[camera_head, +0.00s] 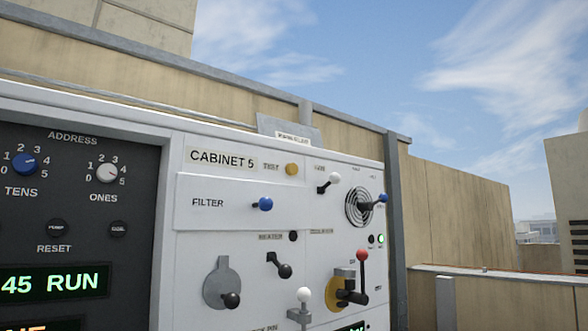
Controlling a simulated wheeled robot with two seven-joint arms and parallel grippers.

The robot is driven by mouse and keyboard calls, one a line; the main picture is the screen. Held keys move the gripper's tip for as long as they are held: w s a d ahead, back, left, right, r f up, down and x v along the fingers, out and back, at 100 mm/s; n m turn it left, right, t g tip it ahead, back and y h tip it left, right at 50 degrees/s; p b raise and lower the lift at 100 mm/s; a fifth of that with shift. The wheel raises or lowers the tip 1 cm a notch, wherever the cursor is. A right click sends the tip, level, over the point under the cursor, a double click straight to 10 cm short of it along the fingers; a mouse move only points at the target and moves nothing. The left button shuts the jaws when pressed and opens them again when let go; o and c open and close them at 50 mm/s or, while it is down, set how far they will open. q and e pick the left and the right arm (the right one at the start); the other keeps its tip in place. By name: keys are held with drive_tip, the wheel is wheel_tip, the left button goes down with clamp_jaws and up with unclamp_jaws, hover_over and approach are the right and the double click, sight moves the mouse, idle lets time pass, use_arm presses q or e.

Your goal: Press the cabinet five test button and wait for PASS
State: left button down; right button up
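The white cabinet front (222,240) is labelled CABINET 5 and stands in the middle of the view. A round yellow button (292,169) sits right of that label, beside a small label that appears to read TEST. A dark panel (125,240) on the left has a green display (52,282) reading "45 RUN". A lower orange display (40,325) is mostly cut off, and so is a green one (350,328) at the bottom of the cabinet. No PASS text is readable. Neither of my grippers shows.
A blue FILTER knob (263,204), a white-knobbed lever (333,179), a blue-knobbed crank (380,198), black-knobbed levers (280,266) and a red-knobbed lever (362,257) stick out from the cabinet front. Beige walls (455,205) stand behind and to the right.

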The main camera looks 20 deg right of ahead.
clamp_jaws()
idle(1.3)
